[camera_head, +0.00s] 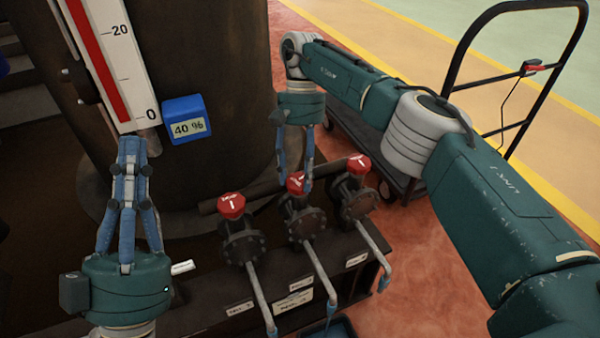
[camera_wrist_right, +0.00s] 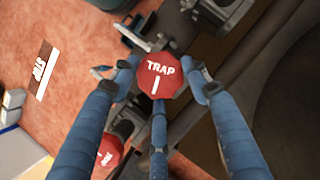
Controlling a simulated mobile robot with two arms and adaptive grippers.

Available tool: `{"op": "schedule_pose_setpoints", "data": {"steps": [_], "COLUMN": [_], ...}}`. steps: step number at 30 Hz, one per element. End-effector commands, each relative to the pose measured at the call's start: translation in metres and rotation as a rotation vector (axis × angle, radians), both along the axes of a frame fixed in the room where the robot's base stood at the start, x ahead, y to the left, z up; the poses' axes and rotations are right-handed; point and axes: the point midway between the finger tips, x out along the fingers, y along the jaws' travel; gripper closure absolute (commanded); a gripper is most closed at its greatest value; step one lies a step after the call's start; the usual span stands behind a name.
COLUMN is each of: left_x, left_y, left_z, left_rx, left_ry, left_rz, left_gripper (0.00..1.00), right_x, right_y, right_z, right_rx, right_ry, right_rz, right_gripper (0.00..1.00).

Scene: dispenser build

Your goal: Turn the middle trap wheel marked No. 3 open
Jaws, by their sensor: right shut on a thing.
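The middle trap wheel (camera_head: 296,181) is a red knob on a dark flanged valve, between two similar wheels. My right gripper (camera_head: 307,185) reaches down to it from above and is shut on it. In the right wrist view the wheel (camera_wrist_right: 159,76) shows the word TRAP and a white bar, with my blue fingers (camera_wrist_right: 160,80) on either side of it. The bar points down in that picture. My left gripper (camera_head: 131,145) points up at the left, its fingers drawn together below the gauge, apart from the wheels.
Red wheels stand left (camera_head: 231,205) and right (camera_head: 359,164) of the middle one, each with a bent spout. A white gauge (camera_head: 107,55) with a red column and a blue "40 %" block (camera_head: 187,118) stands at the left. A black cart (camera_head: 465,60) is at the right.

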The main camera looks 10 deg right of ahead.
Motion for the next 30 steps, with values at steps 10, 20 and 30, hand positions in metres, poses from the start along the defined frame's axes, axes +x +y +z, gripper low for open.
{"op": "schedule_pose_setpoints", "data": {"steps": [10, 20, 30], "left_x": [0.0, 0.0, 0.001], "left_y": [0.0, 0.0, 0.0], "left_z": [0.0, 0.0, -0.001], "left_rx": [0.0, 0.0, -0.001], "left_ry": [0.0, 0.001, 0.004], "left_rz": [0.0, -0.001, -0.001], "left_gripper": [1.0, 1.0, 1.0], "right_x": [-0.004, -0.003, -0.002], "right_y": [0.005, 0.003, 0.003], "right_z": [0.001, 0.0, 0.036], "right_rx": [0.009, 0.005, 0.005], "right_ry": [0.012, 0.009, 0.005], "right_rz": [0.013, 0.006, 0.006], "right_gripper": [0.8, 0.35, 0.35]}}
